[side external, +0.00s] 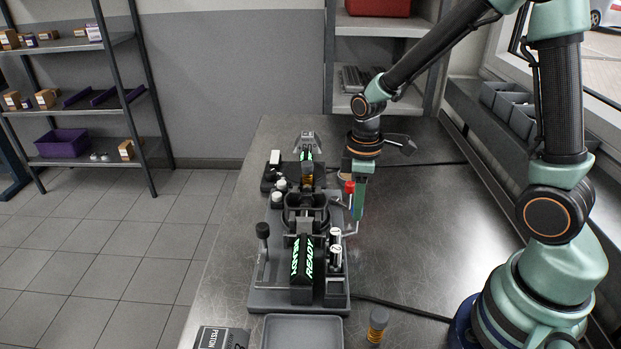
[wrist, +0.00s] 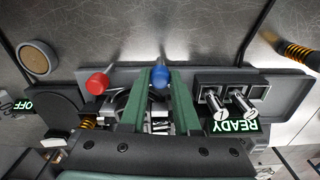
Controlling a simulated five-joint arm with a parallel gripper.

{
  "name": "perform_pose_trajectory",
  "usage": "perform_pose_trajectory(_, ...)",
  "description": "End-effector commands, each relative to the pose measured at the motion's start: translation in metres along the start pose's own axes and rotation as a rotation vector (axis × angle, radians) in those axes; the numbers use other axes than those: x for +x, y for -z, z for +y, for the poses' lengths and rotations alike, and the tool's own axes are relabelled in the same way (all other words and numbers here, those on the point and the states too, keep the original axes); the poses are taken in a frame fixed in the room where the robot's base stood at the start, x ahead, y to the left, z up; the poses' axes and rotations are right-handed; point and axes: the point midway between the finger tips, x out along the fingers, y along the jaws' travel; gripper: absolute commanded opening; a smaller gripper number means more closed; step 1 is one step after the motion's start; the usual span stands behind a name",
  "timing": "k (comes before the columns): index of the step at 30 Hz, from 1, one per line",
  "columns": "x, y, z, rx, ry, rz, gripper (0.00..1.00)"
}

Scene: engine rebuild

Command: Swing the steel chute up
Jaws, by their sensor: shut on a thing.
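My gripper (side external: 358,212) reaches down at the right side of the grey machine base (side external: 262,300). In the wrist view my gripper (wrist: 159,72) has its two green fingers closed around a blue ball knob (wrist: 160,77). A bright steel part (wrist: 160,115) shows between the fingers, behind the knob; I cannot tell whether it is the chute, nor its angle. In the side view bright metal (side external: 307,217) shows in the middle of the machine. A thin bent steel rod (side external: 354,230) shows by my fingertips. The blue knob is hidden there.
A red knob (wrist: 97,83) stands left of my fingers in the wrist view. A rack with silver cylinders (wrist: 215,100) is to the right, beside a READY display (wrist: 236,126). A grey tray (side external: 302,332) and an orange-banded cylinder (side external: 377,325) are at the front. Bench right of the machine is mostly clear.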

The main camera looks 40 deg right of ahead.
Motion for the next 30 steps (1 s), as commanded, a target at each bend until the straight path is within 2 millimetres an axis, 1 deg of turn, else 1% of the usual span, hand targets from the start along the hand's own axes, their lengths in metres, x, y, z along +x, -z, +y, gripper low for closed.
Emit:
perform_pose_trajectory(12,-0.001,-0.004,-0.015,0.394,0.000,0.000,0.00)
perform_pose_trajectory(21,-0.001,-0.004,-0.026,0.676,0.000,0.001,0.00)
perform_pose_trajectory(30,-0.001,0.000,-0.035,0.912,0.000,0.001,0.00)
